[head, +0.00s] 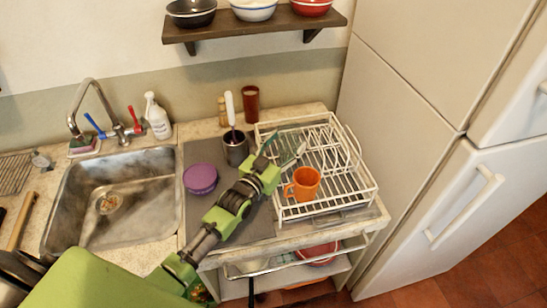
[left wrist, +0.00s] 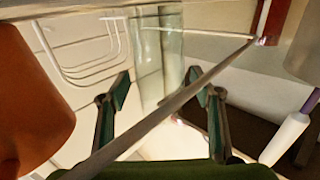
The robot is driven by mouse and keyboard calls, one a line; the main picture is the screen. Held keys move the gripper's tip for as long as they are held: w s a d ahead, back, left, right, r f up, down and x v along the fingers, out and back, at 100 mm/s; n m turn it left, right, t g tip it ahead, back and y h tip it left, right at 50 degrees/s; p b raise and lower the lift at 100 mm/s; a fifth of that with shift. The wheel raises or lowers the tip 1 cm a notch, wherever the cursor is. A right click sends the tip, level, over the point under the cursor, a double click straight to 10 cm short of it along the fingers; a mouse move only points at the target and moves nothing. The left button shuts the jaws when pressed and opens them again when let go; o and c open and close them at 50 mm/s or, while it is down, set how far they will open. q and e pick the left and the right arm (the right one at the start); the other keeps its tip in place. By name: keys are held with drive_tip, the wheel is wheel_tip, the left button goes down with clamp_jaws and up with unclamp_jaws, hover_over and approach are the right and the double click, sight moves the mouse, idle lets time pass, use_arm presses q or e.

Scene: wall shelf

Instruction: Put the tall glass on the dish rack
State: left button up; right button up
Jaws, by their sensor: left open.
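The white wire dish rack (head: 368,190) stands at the right end of the counter. My left gripper (head: 284,146) is over its left side, fingers apart. In the left wrist view, a clear, greenish upright shape that looks like the tall glass (left wrist: 160,48) shows beyond and between the open fingers (left wrist: 165,92). No finger visibly touches it. I cannot tell exactly what it rests on, and my gripper partly hides that spot in the head view. A pale bar crosses diagonally in the wrist view. My right gripper is not in view.
An orange mug (head: 303,184) stands in the rack, close to my left gripper. The sink (head: 115,200) is farther left; the fridge (head: 440,150) bounds the right side.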

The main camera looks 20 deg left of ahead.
use_arm(q)
drive_tip(key=s+a+b, duration=0.2)
drive_tip(key=s, duration=0.8)
drive_tip(key=shift+s, duration=0.2)
